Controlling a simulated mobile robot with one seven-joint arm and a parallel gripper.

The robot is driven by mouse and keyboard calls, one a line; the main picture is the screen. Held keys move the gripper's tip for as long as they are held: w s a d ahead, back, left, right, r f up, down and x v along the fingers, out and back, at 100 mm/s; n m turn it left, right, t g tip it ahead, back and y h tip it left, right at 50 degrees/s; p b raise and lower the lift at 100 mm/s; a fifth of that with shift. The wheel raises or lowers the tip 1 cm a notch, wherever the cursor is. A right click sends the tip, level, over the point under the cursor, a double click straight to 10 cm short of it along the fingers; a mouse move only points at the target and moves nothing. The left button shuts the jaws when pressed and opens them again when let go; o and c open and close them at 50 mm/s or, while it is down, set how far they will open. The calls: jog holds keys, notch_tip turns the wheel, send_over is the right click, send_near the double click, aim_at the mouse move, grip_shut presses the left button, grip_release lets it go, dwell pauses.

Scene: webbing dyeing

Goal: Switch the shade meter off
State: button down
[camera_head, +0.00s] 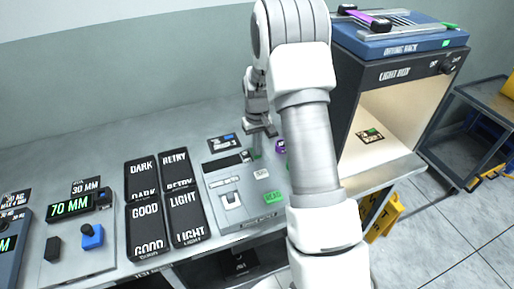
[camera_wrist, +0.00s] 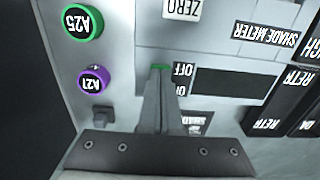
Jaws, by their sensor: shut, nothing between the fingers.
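The shade meter (camera_head: 215,180) is a grey box on the bench, left of my arm in the head view. Its panel (camera_wrist: 215,45) shows upside down in the wrist view, with a dark, blank display (camera_wrist: 235,82). A small green switch part (camera_wrist: 160,67) sits beside the OFF label (camera_wrist: 183,69); the ON label is partly covered. My gripper (camera_wrist: 160,75) is shut and empty, its fingertips at the switch and hiding most of it. I cannot tell whether they touch. In the head view my gripper (camera_head: 257,153) is over the meter's back right part.
A white ZERO button (camera_wrist: 183,8) is close to the fingers. Green A25 (camera_wrist: 82,22) and purple A21 (camera_wrist: 93,79) round pieces lie beside the meter. Dark label trays (camera_head: 143,180) stand to its left, the light box (camera_head: 345,100) to the right.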

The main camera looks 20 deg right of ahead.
jog(key=shift+w+r, duration=0.1)
jog(key=shift+w, duration=0.7)
jog(key=shift+r, duration=0.1)
notch_tip(320, 180, up, 14)
jog(key=s+p, duration=0.2)
dwell(0.4)
